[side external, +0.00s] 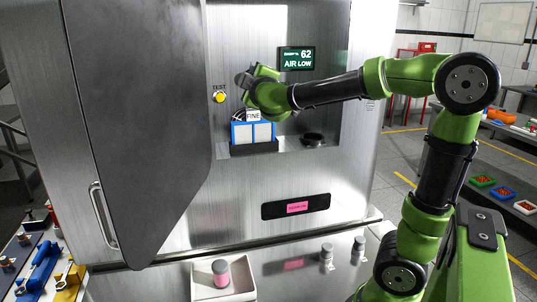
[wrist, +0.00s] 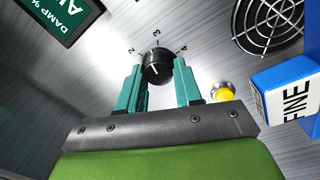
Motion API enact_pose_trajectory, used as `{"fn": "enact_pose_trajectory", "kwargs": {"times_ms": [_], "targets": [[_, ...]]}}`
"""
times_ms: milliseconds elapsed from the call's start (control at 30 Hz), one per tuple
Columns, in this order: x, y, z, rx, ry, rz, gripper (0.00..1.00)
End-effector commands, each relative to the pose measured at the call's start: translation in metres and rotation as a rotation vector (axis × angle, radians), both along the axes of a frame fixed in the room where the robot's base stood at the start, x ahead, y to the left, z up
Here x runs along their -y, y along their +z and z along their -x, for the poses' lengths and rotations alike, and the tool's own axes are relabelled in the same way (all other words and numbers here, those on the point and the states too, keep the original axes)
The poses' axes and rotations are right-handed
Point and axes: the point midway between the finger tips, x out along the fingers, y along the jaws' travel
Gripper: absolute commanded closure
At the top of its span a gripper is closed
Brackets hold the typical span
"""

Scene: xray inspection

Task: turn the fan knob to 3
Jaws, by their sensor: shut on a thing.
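The fan knob (wrist: 158,65) is a round black dial on the brushed-metal panel, with the marks 2, 3 and 4 around its upper edge in the wrist view. A white pointer line shows on its face, but its exact setting is hard to read. My gripper (wrist: 159,72) has its two teal fingers on either side of the knob and is shut on it. In the side view my gripper (side external: 247,78) is at the panel and hides the knob. A display (side external: 297,58) right of it reads 62 and AIR LOW; part of it shows in the wrist view (wrist: 62,18).
A yellow TEST button (side external: 219,97) is close to my gripper, and also in the wrist view (wrist: 224,92). A blue and white box marked FINE (side external: 253,134) stands below. A round vent grille (wrist: 268,22) is nearby. The dark cabinet door (side external: 140,120) stands open at left.

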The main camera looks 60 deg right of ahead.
Motion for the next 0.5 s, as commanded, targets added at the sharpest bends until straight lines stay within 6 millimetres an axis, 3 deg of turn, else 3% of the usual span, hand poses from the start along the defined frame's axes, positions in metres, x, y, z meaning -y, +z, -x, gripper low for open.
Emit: {"fn": "enact_pose_trajectory", "kwargs": {"times_ms": [500], "targets": [[-0.0005, 0.0006, 0.0005, 0.225, 0.0, -0.226, 0.96]]}}
